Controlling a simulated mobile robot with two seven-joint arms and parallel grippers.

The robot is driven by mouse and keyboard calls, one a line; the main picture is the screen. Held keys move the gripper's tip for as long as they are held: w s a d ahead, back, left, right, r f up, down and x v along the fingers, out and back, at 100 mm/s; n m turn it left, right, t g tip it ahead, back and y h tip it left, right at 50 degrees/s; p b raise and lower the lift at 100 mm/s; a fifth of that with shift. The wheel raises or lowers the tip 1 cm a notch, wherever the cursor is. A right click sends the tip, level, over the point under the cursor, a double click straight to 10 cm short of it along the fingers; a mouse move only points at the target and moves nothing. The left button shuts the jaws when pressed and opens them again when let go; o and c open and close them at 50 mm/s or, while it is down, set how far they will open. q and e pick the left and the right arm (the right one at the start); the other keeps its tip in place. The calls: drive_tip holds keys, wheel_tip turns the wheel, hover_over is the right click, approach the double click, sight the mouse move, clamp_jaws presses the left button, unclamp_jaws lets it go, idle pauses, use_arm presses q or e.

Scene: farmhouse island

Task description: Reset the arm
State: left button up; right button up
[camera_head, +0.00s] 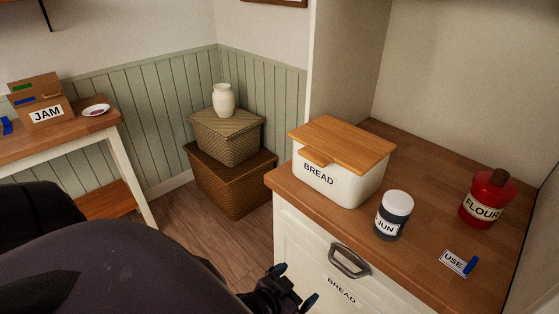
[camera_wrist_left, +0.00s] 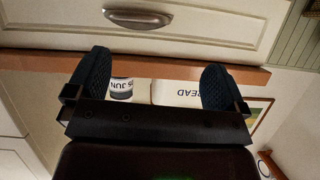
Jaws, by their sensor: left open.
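My left gripper (camera_head: 294,285) shows at the bottom of the head view, low in front of the cream cabinet. Its two dark fingertips are spread apart with nothing between them. In the left wrist view, which is upside down, the open left gripper (camera_wrist_left: 154,82) has one finger at each side. The counter edge, a jar and the bread box show beyond the fingers there. My dark left arm fills the lower left of the head view and hides part of the floor. My right gripper is in neither view.
The counter (camera_head: 425,272) holds a bread box (camera_head: 335,185), a JUN jar (camera_head: 393,217), a red flour canister (camera_head: 487,200) and a USE card (camera_head: 454,261). A drawer handle (camera_head: 349,261) juts out beside the gripper. Stacked baskets (camera_head: 235,185) stand behind; floor between is clear.

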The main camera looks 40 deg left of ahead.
use_arm(q)
drive_tip(key=shift+g, duration=0.8)
drive_tip(key=s+f, duration=0.1)
drive_tip(key=s+a+f, duration=0.1)
drive_tip(key=s, duration=0.1)
drive_tip(key=s+f, duration=0.1)
drive_tip(key=shift+s+a+f, duration=0.15)
drive_tip(key=shift+s+a, duration=0.05)
drive_tip(key=shift+a, duration=0.1)
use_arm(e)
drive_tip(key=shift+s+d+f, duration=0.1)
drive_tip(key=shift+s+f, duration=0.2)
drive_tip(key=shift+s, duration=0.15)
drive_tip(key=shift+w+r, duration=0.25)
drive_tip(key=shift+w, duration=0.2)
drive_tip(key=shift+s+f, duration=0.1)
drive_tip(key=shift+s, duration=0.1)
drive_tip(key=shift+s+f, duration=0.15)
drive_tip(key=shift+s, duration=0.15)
